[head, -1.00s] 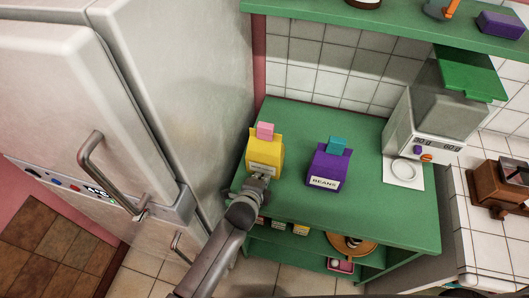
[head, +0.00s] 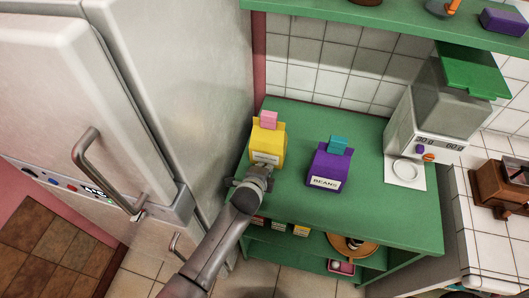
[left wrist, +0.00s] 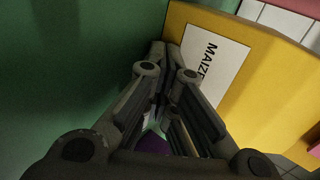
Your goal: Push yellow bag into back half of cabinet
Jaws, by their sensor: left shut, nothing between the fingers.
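The yellow bag (head: 268,145) with a pink top stands upright on the green cabinet top (head: 300,215), towards its left side. In the left wrist view the bag (left wrist: 262,75) fills the right side, and its white label reads "MAIZE" in part. My left gripper (head: 257,173) is at the bag's front face, low down. The left wrist view shows its fingers (left wrist: 165,60) together and empty, with the tips at or very near the bag beside the label. I cannot tell for certain whether they touch. My right gripper does not show.
A purple bag (head: 328,168) labelled "BEANS" stands to the right of the yellow bag. A grinder-like machine (head: 425,125) stands at the right end. A fridge (head: 170,100) is close on the left. Green surface lies clear behind both bags, before the tiled wall.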

